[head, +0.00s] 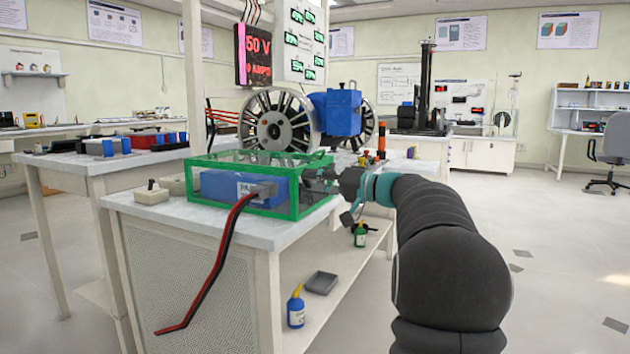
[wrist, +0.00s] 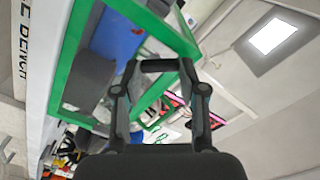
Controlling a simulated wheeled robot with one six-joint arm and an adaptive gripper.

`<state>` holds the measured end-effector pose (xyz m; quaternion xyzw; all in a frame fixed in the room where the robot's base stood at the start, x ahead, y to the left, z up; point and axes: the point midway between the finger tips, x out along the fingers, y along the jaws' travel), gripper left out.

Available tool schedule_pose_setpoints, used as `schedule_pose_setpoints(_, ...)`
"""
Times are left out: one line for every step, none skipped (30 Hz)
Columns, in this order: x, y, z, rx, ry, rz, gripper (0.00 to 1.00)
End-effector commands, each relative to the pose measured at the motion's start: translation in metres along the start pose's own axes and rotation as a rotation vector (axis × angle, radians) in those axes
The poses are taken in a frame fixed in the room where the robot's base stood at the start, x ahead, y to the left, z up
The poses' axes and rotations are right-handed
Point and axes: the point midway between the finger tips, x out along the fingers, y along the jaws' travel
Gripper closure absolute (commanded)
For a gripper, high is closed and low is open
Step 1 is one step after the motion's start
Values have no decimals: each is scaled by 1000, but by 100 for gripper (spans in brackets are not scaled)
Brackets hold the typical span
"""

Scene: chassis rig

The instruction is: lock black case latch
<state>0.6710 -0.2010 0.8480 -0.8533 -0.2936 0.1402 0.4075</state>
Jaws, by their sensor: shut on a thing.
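A green-framed case with clear sides (head: 262,212) stands on the near bench, with a blue battery-like block (head: 228,187) inside. In the wrist view its green frame (wrist: 160,22) slants across the upper left. My gripper (head: 318,177) is at the right end of the case. In the wrist view my gripper (wrist: 160,70) has its two fingers at the ends of a short black bar, the black case latch (wrist: 159,65), and is shut on it. The latch lies close to the green frame. In the head view the latch is hidden by my gripper; I cannot tell whether it is locked.
A red and black cable (head: 215,265) hangs from the case over the bench front. A wheeled motor assembly (head: 280,122) stands behind the case. Small bottles and a grey tray (head: 321,283) sit on the lower shelf. The floor to the right is open.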

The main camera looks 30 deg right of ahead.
Motion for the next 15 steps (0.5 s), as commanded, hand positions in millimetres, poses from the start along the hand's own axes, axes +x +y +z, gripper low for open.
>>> schedule_pose_setpoints(0,-1,-2,46,1,1,93)
schedule_pose_setpoints(0,-1,-2,74,1,1,93)
schedule_pose_setpoints(0,-1,-2,112,1,1,93)
schedule_pose_setpoints(0,0,-3,141,2,1,93)
schedule_pose_setpoints(0,0,-3,169,2,1,93)
schedule_pose_setpoints(0,0,-3,207,2,1,93)
schedule_pose_setpoints(0,0,-3,235,2,1,93)
schedule_pose_setpoints(0,0,-4,263,2,1,93)
schedule_pose_setpoints(0,0,-4,300,2,1,93)
schedule_pose_setpoints(0,0,-4,326,2,1,93)
schedule_pose_setpoints(0,0,-4,351,2,1,93)
schedule_pose_setpoints(0,0,-4,385,2,1,93)
schedule_pose_setpoints(0,1,-4,409,2,1,93)
schedule_pose_setpoints(0,1,-4,433,2,1,93)
schedule_pose_setpoints(0,1,-4,462,2,1,93)
